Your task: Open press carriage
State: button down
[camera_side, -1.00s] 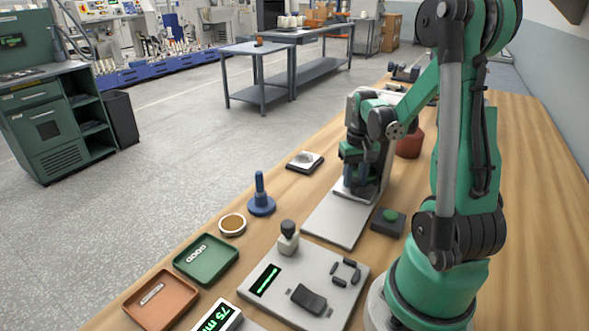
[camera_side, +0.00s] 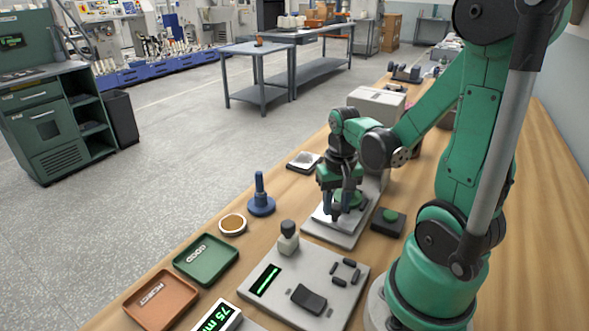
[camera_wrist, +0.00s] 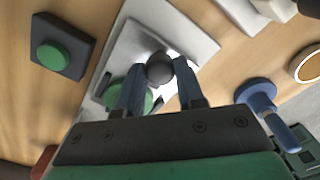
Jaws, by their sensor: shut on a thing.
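The press (camera_side: 376,101) stands on the bench as a pale block at the back of a light grey base plate (camera_side: 345,238). Its carriage, a white plate (camera_side: 322,216), lies on the front part of that base, out from under the press. My gripper (camera_side: 343,214) is low over the carriage. In the wrist view, the two blue fingers of my gripper (camera_wrist: 160,82) are closed around a dark round knob (camera_wrist: 160,67) on the carriage (camera_wrist: 132,55). A green round piece (camera_wrist: 146,101) on the carriage is partly hidden behind the fingers.
A black box with a green button (camera_side: 388,220) sits right of the base. A grey panel with a knobbed block (camera_side: 288,238) is in front. A blue post (camera_side: 260,196), a brown-filled ring (camera_side: 232,224), a green tray (camera_side: 206,276) and an orange tray (camera_side: 161,318) lie left.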

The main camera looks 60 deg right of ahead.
jog(key=shift+a, duration=0.2)
jog(key=c, duration=0.5)
grip_release()
jog(key=shift+c, duration=0.2)
jog(key=shift+r, duration=0.1)
jog(key=shift+r, duration=2.7)
